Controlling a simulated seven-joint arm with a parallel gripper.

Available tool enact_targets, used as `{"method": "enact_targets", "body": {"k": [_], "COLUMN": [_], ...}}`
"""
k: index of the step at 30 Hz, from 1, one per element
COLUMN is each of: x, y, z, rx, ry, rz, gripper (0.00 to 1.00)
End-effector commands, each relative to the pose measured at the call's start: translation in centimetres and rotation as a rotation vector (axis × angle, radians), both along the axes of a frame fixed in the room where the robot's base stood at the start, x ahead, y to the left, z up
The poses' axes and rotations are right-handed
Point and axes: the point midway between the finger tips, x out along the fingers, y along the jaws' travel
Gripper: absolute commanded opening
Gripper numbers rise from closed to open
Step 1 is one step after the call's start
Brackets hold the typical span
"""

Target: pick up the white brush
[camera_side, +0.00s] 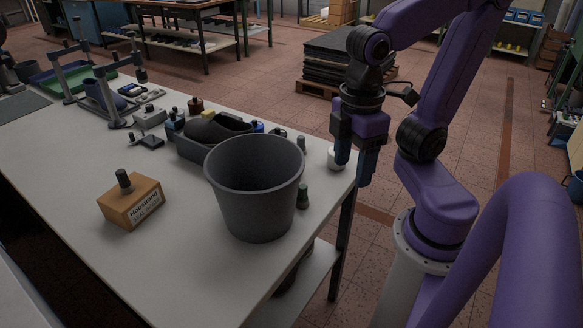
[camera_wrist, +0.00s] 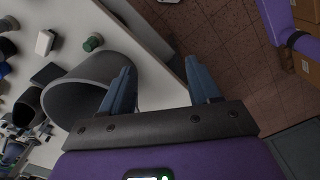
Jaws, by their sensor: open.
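A small rounded white object (camera_side: 336,160), which looks like the white brush, stands near the far right corner of the pale table. One finger of my gripper (camera_side: 354,172) partly covers it in the side view. My gripper points down with its fingers apart at the table's right edge, close beside the white object. I cannot tell whether they touch. The wrist view also shows the open fingers (camera_wrist: 158,66), with pale surface between them. I cannot separate the brush from the table there.
A dark grey bucket (camera_side: 255,190) stands close by, left of my gripper. An orange labelled block (camera_side: 131,203) lies further left. A dark tray (camera_side: 203,145) and several tools lie behind. The front of the table (camera_side: 150,265) is clear.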

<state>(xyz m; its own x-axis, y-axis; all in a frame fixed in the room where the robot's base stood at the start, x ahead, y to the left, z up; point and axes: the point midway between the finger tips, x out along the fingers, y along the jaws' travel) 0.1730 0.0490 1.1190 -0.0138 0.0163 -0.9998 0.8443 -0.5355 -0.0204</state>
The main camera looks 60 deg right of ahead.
Motion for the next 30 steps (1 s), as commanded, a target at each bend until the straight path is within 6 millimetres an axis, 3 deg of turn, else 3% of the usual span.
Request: {"method": "enact_targets", "body": {"k": [8,30], "x": [2.2,7.2], "y": [-1.3,-5.4], "z": [-0.7,-2.2], "rx": [-0.023,0.023], "ry": [0.080,0.410], "rz": [-0.259,-1.196], "gripper": [0.62,0.62]}}
